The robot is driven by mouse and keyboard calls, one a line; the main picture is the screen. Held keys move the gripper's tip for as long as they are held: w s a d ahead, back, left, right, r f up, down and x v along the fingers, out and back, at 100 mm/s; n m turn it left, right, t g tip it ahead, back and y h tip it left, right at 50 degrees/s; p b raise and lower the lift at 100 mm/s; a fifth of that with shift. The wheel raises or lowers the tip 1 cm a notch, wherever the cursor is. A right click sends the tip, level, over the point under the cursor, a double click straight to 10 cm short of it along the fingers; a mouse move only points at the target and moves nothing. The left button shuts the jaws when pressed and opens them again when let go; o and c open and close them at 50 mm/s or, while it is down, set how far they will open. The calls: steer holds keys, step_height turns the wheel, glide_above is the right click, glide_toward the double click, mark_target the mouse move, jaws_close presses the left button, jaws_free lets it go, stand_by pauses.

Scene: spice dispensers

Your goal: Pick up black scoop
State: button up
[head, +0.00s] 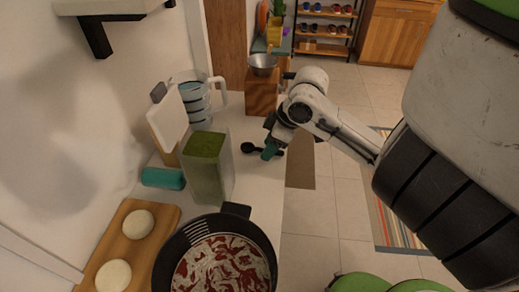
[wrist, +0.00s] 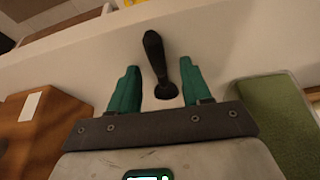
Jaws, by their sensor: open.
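The black scoop (head: 252,148) lies on the white counter in the head view, just left of my gripper (head: 270,150). In the wrist view the black scoop (wrist: 155,58) stretches away from me, its rounder end nearest. My gripper (wrist: 155,88) is open there, with a teal finger on each side of the scoop's near end. The scoop is between the fingers in the picture; I cannot tell whether either touches it. In the head view, part of the scoop is hidden behind the gripper.
A clear container with green contents (head: 208,165) stands left of my gripper. A wooden block (head: 262,95) with a metal bowl (head: 263,64) is behind. A pan of red and white food (head: 222,265) is in front. The white counter (head: 262,190) has bare room near its right edge.

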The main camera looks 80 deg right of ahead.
steer(key=shift+c, duration=0.4)
jaws_close()
steer(key=shift+r, duration=0.25)
